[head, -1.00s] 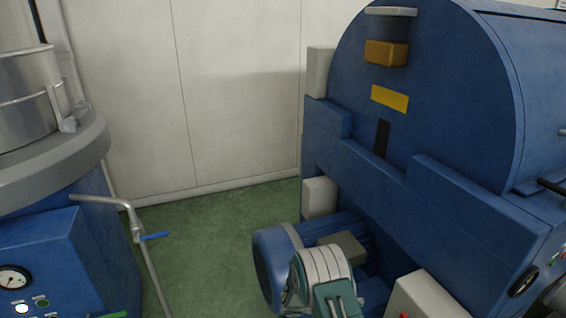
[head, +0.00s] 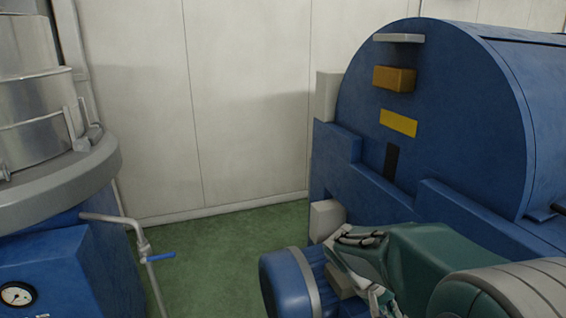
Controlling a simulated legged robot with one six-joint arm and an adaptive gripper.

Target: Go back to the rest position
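My arm shows in the lower right of the head view, with a teal link and a rounded grey joint in front of the blue machine. Small pale and dark parts at the arm's left end may belong to my gripper (head: 360,238), but its fingers cannot be made out clearly. Whether it is open or shut, or holds anything, does not show. No loose object is seen at the arm's end.
A large blue drum machine (head: 450,120) fills the right, with a blue motor (head: 288,285) at its foot. A blue machine with a steel vessel (head: 35,120) and a pipe with a blue-handled valve (head: 160,257) stands left. Green floor (head: 215,255) between them is clear before a pale wall (head: 240,100).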

